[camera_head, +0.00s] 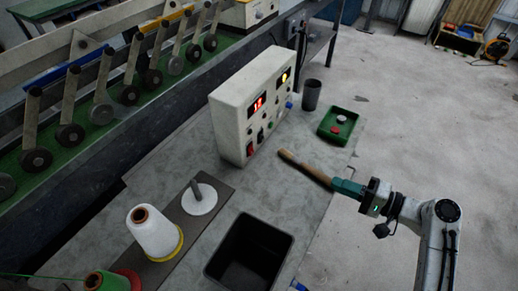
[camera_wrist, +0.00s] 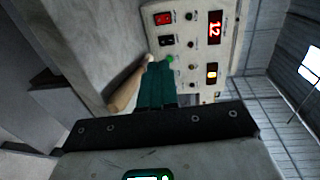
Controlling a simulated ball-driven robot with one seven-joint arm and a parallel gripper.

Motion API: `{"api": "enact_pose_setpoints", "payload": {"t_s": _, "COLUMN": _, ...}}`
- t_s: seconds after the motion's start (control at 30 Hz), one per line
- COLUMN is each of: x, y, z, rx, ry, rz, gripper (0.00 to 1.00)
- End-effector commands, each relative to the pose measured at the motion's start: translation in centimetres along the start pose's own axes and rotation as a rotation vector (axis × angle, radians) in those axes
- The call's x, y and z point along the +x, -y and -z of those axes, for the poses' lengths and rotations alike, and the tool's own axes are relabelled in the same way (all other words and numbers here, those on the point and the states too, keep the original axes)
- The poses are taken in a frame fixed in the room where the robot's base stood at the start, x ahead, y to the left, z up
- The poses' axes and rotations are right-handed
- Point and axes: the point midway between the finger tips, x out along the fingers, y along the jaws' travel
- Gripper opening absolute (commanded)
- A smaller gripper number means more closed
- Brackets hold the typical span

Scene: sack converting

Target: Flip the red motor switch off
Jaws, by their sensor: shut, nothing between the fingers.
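The red switch (camera_head: 250,149) is low on the left of the front panel of a pale control box (camera_head: 232,115). Labels are too small to read, and I cannot tell the switch's position. My gripper (camera_head: 338,185) has teal fingers, shut and empty, at the table's right edge, apart from the box. In the wrist view its fingertips (camera_wrist: 160,66) point toward the panel.
A wooden-handled tool (camera_head: 304,167) lies between the box and my gripper, close by the fingers. A green tray (camera_head: 325,131), a dark cup (camera_head: 311,95), a black bin (camera_head: 283,240) and a white thread cone (camera_head: 153,234) stand on the table. Open floor lies right.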

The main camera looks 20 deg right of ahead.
Motion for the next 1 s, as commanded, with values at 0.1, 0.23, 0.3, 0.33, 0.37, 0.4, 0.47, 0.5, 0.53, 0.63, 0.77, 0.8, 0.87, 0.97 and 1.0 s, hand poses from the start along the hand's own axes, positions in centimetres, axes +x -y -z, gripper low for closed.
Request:
{"api": "enact_pose_setpoints", "payload": {"t_s": 0.1, "x": 0.0, "y": 0.0, "z": 0.0, "rx": -0.001, "ry": 0.001, "rz": -0.001, "gripper": 0.00}}
{"api": "enact_pose_setpoints", "payload": {"t_s": 0.23, "x": 0.4, "y": 0.0, "z": -0.1, "rx": -0.001, "ry": 0.003, "rz": -0.001, "gripper": 0.00}}
{"api": "enact_pose_setpoints", "payload": {"t_s": 0.3, "x": 0.9, "y": 0.1, "z": -0.1, "rx": -0.001, "ry": 0.004, "rz": -0.001, "gripper": 0.00}}
{"api": "enact_pose_setpoints", "payload": {"t_s": 0.33, "x": 1.3, "y": 0.1, "z": -0.1, "rx": -0.001, "ry": 0.005, "rz": -0.001, "gripper": 0.00}}
{"api": "enact_pose_setpoints", "payload": {"t_s": 0.37, "x": 1.7, "y": 0.1, "z": -0.1, "rx": -0.001, "ry": 0.005, "rz": -0.001, "gripper": 0.00}}
{"api": "enact_pose_setpoints", "payload": {"t_s": 0.4, "x": 2.3, "y": 0.1, "z": -0.1, "rx": 0.000, "ry": 0.005, "rz": -0.002, "gripper": 0.00}}
{"api": "enact_pose_setpoints", "payload": {"t_s": 0.47, "x": 3.4, "y": 0.1, "z": -0.2, "rx": -0.001, "ry": 0.007, "rz": -0.002, "gripper": 0.00}}
{"api": "enact_pose_setpoints", "payload": {"t_s": 0.5, "x": 4.2, "y": 0.2, "z": -0.1, "rx": -0.001, "ry": 0.006, "rz": 0.000, "gripper": 0.00}}
{"api": "enact_pose_setpoints", "payload": {"t_s": 0.53, "x": 4.8, "y": 0.2, "z": -0.1, "rx": -0.001, "ry": 0.007, "rz": -0.001, "gripper": 0.00}}
{"api": "enact_pose_setpoints", "payload": {"t_s": 0.63, "x": 6.8, "y": 0.1, "z": -0.1, "rx": 0.000, "ry": 0.006, "rz": -0.001, "gripper": 0.00}}
{"api": "enact_pose_setpoints", "payload": {"t_s": 0.77, "x": 9.3, "y": 0.1, "z": -0.2, "rx": -0.001, "ry": 0.006, "rz": -0.002, "gripper": 0.00}}
{"api": "enact_pose_setpoints", "payload": {"t_s": 0.8, "x": 10.2, "y": 0.1, "z": -0.1, "rx": -0.001, "ry": 0.005, "rz": -0.001, "gripper": 0.00}}
{"api": "enact_pose_setpoints", "payload": {"t_s": 0.87, "x": 11.3, "y": 0.1, "z": -0.1, "rx": -0.001, "ry": 0.006, "rz": -0.001, "gripper": 0.00}}
{"api": "enact_pose_setpoints", "payload": {"t_s": 0.97, "x": 13.3, "y": 0.2, "z": -0.1, "rx": -0.001, "ry": 0.005, "rz": 0.000, "gripper": 0.00}}
{"api": "enact_pose_setpoints", "payload": {"t_s": 1.0, "x": 14.1, "y": 0.1, "z": -0.2, "rx": 0.000, "ry": 0.006, "rz": -0.001, "gripper": 0.00}}
